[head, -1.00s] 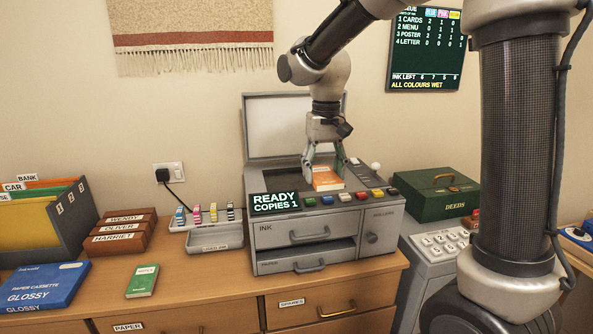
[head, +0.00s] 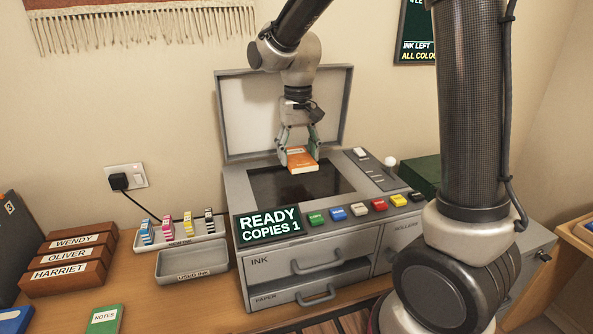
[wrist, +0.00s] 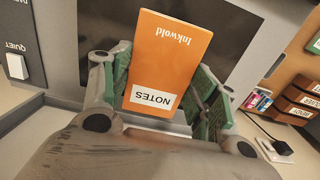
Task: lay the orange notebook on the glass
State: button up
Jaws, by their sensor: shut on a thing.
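The orange notebook (head: 301,159) is between the fingers of my gripper (head: 300,153), which is shut on it. In the wrist view the notebook (wrist: 170,58) shows its cover with "Inkwold" and a white "NOTES" label, and the green finger pads press on its two sides. The dark glass (head: 272,187) is the top of the grey copier, whose lid (head: 272,112) stands open behind it. The notebook is over the rear part of the glass. It looks held a little above it; the exact gap cannot be told.
The copier's front carries coloured buttons (head: 337,214) and a screen (head: 268,223) reading "READY COPIES 1". Ink bottles and a tray (head: 191,262) stand at left, with brown named boxes (head: 72,254) beyond. A green notebook (head: 104,320) lies at front left. A green box (head: 423,174) stands at right.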

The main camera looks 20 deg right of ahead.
aim_at(298, 180)
jog(key=shift+f, duration=2.7)
jog(key=shift+f, duration=0.1)
jog(key=o, duration=1)
jog(key=shift+o, duration=0.2)
